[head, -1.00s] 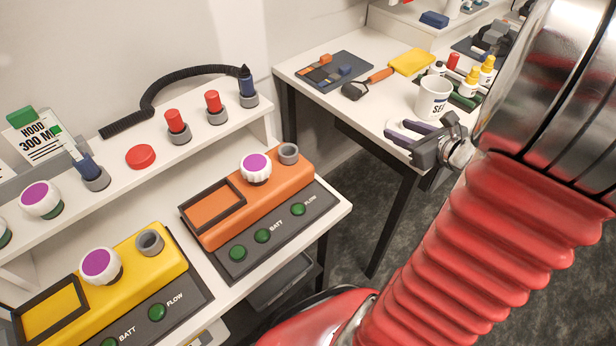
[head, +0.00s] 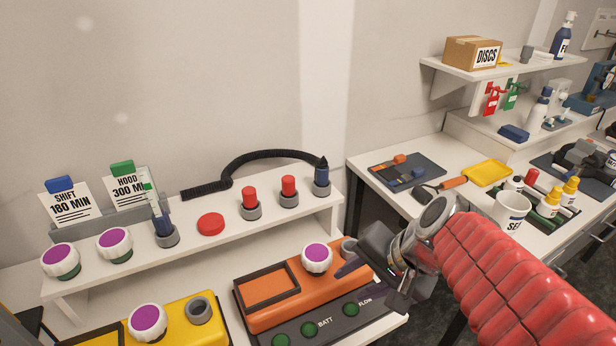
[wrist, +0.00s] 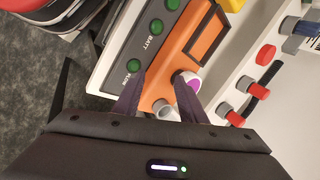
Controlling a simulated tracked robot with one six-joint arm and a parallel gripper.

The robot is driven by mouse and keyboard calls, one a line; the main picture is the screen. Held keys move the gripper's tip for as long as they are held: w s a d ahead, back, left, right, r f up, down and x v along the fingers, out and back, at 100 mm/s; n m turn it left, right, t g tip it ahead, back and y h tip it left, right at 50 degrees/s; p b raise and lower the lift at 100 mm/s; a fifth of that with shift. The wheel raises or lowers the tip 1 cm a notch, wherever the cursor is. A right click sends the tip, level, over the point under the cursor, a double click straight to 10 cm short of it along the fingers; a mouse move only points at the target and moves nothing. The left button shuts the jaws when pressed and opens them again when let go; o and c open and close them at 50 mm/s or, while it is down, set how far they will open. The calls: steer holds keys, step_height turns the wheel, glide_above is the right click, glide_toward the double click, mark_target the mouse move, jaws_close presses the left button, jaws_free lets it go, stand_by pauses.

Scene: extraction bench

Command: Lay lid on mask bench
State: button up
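I cannot tell for sure which piece is the lid. A white ribbed cap with a purple top (head: 317,258) stands on the orange unit (head: 270,318), beside a grey socket (head: 349,246). The cap also shows in the wrist view (wrist: 187,82), near my fingertips. A flat red disc (head: 210,224) lies on the raised white shelf. My gripper (head: 365,283) is over the right end of the orange unit. In the wrist view my gripper (wrist: 158,90) has its two fingers apart, with nothing held between them. No bench is clearly labelled as the mask bench.
A yellow unit (head: 172,322) with another purple-topped cap stands at left. Red plugs (head: 288,188) and a black hose (head: 260,158) are on the shelf. The right bench (head: 385,160) carries a dark tray, an orange-handled tool, a yellow block, a white mug (head: 510,210) and bottles.

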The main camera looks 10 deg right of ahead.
steer(key=s+a+r+n+t+h, duration=0.1)
steer(key=s+r+n+h, duration=0.2)
steer(key=n, duration=0.6)
steer(key=shift+s+r, duration=0.6)
